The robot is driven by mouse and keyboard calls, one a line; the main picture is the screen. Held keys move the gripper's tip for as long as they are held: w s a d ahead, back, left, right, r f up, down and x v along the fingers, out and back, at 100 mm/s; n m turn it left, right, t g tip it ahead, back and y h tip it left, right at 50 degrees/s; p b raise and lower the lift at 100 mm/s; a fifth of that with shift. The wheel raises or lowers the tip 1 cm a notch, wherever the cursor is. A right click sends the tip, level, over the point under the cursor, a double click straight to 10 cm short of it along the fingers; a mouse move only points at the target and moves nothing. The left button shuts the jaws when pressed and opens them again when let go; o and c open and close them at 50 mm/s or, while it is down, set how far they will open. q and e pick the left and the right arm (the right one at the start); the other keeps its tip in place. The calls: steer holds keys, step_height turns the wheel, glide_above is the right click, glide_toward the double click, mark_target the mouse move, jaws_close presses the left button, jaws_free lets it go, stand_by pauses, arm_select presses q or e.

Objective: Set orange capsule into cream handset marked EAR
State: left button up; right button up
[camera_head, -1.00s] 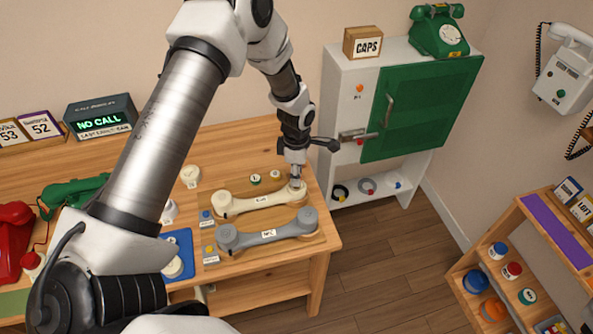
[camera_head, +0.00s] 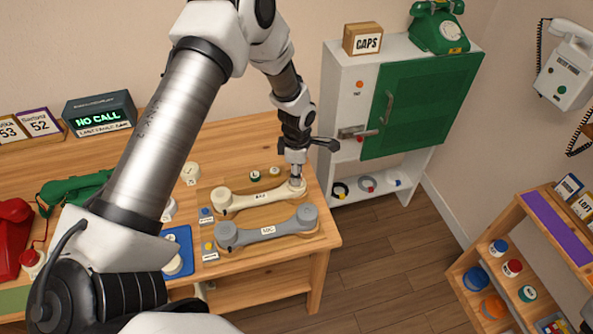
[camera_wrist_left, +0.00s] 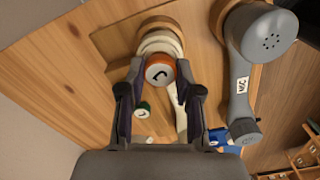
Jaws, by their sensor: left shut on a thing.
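The cream handset (camera_head: 262,197) lies on a wooden board on the table, behind the grey handset. Its small label is too blurred to read with certainty. My left gripper (camera_head: 296,180) is at the handset's right end cup. In the left wrist view, my left gripper (camera_wrist_left: 160,88) is shut on the orange capsule (camera_wrist_left: 158,73), which has a pale marked top and an orange rim. The capsule is at the cream end cup (camera_wrist_left: 160,42). I cannot tell how deep it sits there. My right gripper is not in view.
The grey handset (camera_head: 268,232), marked MIC, lies in front of the cream one. Small green-rimmed capsules (camera_head: 255,175) lie behind the cream handset. A blue tray (camera_head: 180,262) is at the left. A white cabinet (camera_head: 345,100) with a green door stands at the back right.

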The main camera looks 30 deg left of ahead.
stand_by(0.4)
arm_select(q)
steer(key=shift+p, duration=0.3)
stand_by(0.5)
steer(key=shift+p, duration=0.35)
steer(key=shift+f+b, duration=0.3)
steer(key=shift+f, duration=0.35)
steer(key=o, duration=1.1)
